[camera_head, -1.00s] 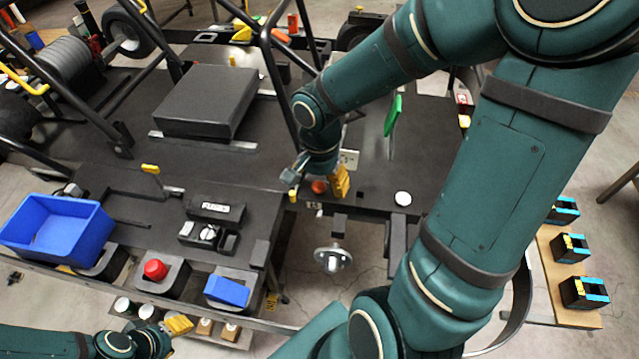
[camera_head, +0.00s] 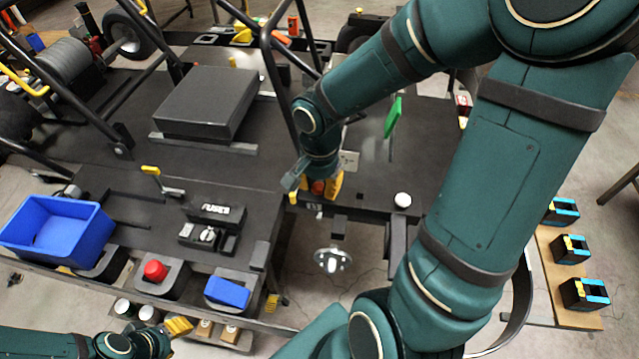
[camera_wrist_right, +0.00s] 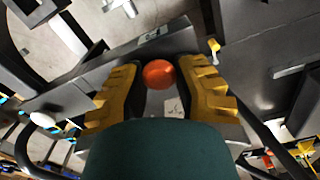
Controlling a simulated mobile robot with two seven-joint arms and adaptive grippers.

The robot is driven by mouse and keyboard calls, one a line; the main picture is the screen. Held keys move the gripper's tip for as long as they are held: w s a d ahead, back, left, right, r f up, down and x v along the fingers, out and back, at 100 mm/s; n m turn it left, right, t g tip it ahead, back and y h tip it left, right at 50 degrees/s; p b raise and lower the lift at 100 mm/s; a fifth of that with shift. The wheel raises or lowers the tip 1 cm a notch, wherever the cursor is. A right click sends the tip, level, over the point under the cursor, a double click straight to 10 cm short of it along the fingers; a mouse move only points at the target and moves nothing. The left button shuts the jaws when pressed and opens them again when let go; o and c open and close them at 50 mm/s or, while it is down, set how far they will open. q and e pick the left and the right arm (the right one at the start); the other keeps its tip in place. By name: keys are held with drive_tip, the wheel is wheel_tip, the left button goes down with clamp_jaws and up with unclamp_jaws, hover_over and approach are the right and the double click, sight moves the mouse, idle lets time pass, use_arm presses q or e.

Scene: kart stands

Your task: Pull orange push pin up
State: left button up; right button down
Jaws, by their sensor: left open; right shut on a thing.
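The orange push pin (camera_head: 318,186) has a round knob and stands at the front edge of the dark bench, right of centre in the head view. It also shows in the right wrist view (camera_wrist_right: 158,74), between the yellow fingers. My right gripper (camera_head: 320,187) comes down from above and is shut on the orange push pin, with a finger on each side of the knob. It also shows in the right wrist view (camera_wrist_right: 160,85). My left gripper (camera_head: 180,328) is open and empty at the lower left, away from the pin.
A blue bin (camera_head: 55,232), a red button (camera_head: 155,271) and a blue block (camera_head: 228,291) line the left bench's front. A white knob (camera_head: 402,200) stands right of the pin. A green tag (camera_head: 393,117) rises behind. A dark box (camera_head: 207,103) lies farther back.

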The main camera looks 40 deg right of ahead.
sight(320, 185)
drive_tip(key=shift+r+p, duration=0.3)
drive_tip(key=shift+r, duration=0.25)
drive_tip(key=c, duration=0.7)
unclamp_jaws()
drive_tip(key=shift+c, duration=0.2)
wheel_tip(320, 185, up, 12)
